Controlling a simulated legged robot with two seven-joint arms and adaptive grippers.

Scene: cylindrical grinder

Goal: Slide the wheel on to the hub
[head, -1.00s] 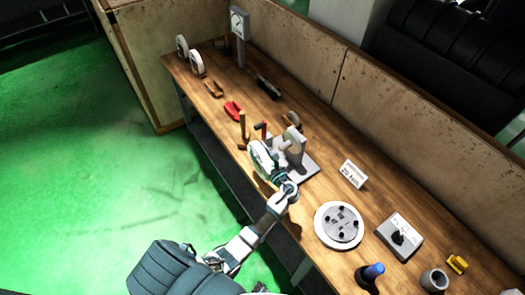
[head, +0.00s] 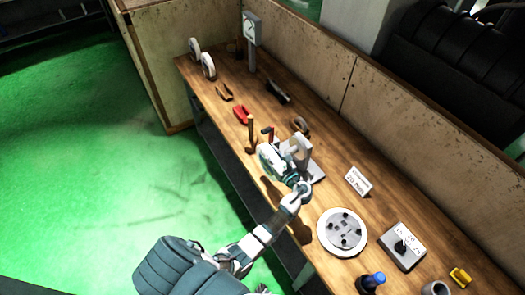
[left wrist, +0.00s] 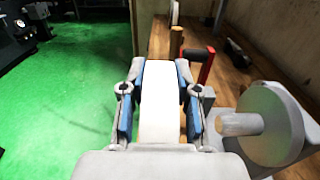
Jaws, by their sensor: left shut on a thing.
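My left gripper (head: 272,160) is on the near left side of the grinder stand (head: 302,152) on the bench. In the left wrist view the blue-padded fingers (left wrist: 159,90) are shut on a white wheel (left wrist: 160,118), seen edge-on as a pale band between them. In the head view the gripper hides most of the wheel. The hub shows in the left wrist view as a grey stub (left wrist: 240,124) on a round grey disc (left wrist: 272,122). The stub points left and is apart from the wheel, to its right. My right gripper is not in view.
A red-handled tool (left wrist: 197,68) and a wooden-handled tool (head: 250,133) stand close by the grinder. A round plate with bolts (head: 325,235), a sign (head: 358,181) and a switch box (head: 402,246) lie right of it. Two white wheels (head: 208,66) stand at the far end.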

